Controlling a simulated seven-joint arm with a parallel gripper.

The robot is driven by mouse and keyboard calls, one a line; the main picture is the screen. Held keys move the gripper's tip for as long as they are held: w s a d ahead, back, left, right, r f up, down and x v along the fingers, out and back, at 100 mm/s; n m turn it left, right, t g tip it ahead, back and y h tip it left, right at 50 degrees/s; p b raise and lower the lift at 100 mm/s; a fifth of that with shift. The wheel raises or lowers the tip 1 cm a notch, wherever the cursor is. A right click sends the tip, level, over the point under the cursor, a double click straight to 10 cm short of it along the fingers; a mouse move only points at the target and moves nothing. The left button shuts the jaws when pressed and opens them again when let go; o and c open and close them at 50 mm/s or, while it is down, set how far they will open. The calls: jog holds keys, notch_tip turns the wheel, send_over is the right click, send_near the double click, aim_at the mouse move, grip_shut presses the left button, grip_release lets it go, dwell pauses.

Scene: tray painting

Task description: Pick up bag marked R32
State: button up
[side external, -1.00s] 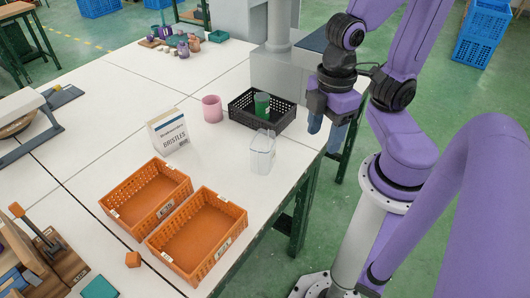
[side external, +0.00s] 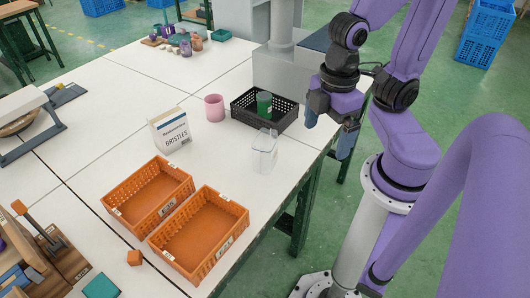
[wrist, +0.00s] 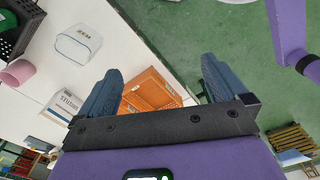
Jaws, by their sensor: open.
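A clear, bag-like pouch (side external: 264,152) with a bluish top stands on the white table near its right edge. It also shows at the upper left of the wrist view (wrist: 78,44), with a small dark marking that I cannot read for sure. My gripper (side external: 330,132) is open and empty, above and to the right of the pouch in the side view, near the table's edge. Its two blue-grey fingers are wide apart in the wrist view (wrist: 162,70), and the pouch is off to the left of them, apart from both.
A black crate (side external: 284,124) with a green item stands behind the pouch, beside a pink cup (side external: 214,107). A white package marked BRISTLES (side external: 172,132) and two empty orange crates (side external: 243,228) are to the left. Bare table lies between them.

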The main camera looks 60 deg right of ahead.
jog(key=w+d+f+n+h, duration=0.25)
jog(key=w+f+h, duration=0.45)
jog(key=w, duration=0.4)
jog(key=n+t+h, duration=0.3)
jog(key=n+h, duration=0.3)
send_over(260, 150)
notch_tip(260, 150, down, 6)
jog(key=shift+f, duration=3.45)
jog(key=shift+d+f+h, duration=0.15)
jog(key=shift+f+h, duration=0.15)
jog(key=shift+f, duration=0.05)
jog(key=shift+x, duration=2.25)
jog(key=c, duration=1)
